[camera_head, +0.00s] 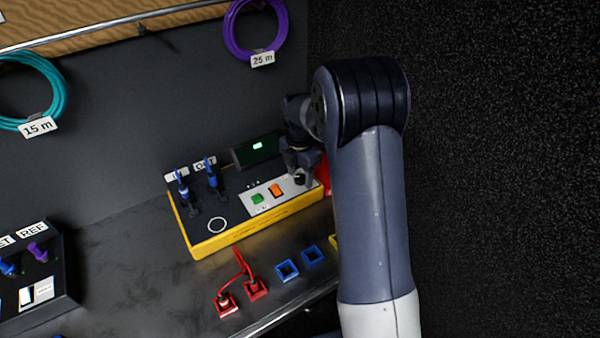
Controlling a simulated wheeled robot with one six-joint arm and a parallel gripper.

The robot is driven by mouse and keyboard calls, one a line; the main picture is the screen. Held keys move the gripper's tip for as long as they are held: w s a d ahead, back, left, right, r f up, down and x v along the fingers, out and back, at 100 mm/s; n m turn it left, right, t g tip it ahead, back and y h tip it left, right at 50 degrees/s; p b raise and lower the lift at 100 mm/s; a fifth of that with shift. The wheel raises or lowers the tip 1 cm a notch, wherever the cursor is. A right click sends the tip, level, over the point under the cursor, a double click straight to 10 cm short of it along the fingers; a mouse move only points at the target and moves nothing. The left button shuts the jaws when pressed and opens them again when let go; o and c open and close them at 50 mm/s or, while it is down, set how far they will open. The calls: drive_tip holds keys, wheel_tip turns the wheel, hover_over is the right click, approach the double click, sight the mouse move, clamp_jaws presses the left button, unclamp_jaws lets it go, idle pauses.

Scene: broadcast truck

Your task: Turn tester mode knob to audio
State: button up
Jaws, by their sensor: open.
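The tester (213,245) is a yellow box with a dark top on the bench. Its light panel carries a green button (258,198) and an orange switch (275,190). A small dark knob (299,179) sits at the right end of this panel. My gripper (301,167) is right over the knob, with its fingers pointing down around or beside it. I cannot tell whether they touch it. The knob's marks and pointer are too small or hidden to read. A small dark screen (256,151) with a light green patch stands behind the panel.
Blue plugs (212,178) stand upright on the tester's left part. Red connectors (257,289) and blue square sockets (287,270) lie near the bench's front edge. Another dark box (40,268) is at the left. Teal (60,92) and purple (231,35) cable coils hang behind.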

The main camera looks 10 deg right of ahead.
sight(300, 176)
wheel_tip(300, 176, up, 11)
idle(0.5)
drive_tip(key=shift+f, duration=0.15)
wheel_tip(300, 176, down, 11)
drive_tip(key=shift+r, duration=0.1)
idle(0.4)
